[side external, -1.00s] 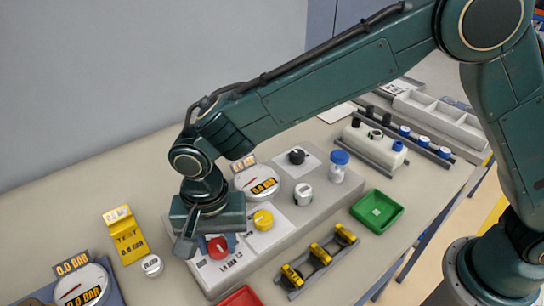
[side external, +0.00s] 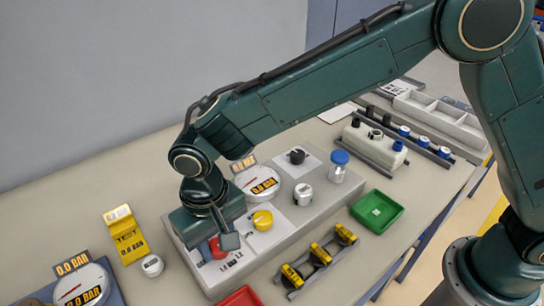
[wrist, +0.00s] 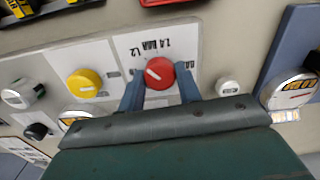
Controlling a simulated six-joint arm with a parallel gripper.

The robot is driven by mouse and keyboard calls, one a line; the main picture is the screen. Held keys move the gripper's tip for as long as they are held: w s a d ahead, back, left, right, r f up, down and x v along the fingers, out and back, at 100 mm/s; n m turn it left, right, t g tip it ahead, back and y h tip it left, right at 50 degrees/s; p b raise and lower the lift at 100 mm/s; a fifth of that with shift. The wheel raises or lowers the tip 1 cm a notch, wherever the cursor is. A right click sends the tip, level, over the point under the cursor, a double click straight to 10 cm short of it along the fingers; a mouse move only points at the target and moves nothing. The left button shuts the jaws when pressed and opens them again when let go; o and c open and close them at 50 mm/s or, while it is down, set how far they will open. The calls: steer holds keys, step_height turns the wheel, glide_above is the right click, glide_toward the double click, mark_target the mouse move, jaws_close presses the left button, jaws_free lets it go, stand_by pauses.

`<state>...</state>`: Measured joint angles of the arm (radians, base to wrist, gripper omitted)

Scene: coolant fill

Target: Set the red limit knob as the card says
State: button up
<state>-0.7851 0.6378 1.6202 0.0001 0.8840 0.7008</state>
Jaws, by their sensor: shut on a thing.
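The red limit knob (wrist: 159,73) sits on a white scale plate (wrist: 128,46) in the wrist view, with a white pointer line lying slanted across its top. My gripper (wrist: 160,86) is shut on it, one finger on each side. In the side external view the red knob (side external: 217,247) is partly hidden by my gripper (side external: 226,240). The scale's figures appear upside down in the wrist view and are partly covered.
A yellow knob (side external: 262,220) and a black knob (side external: 297,156) share the grey panel with a round gauge (side external: 257,183). A white cap (side external: 152,266) lies near the card. A green tray (side external: 377,211) and a rack of yellow-topped parts (side external: 319,256) are to the right.

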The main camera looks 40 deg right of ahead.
steer(key=n, duration=0.5)
steer(key=shift+n, duration=0.3)
steer(key=n, duration=1.3)
steer(key=shift+n, duration=0.4)
steer(key=o, duration=1)
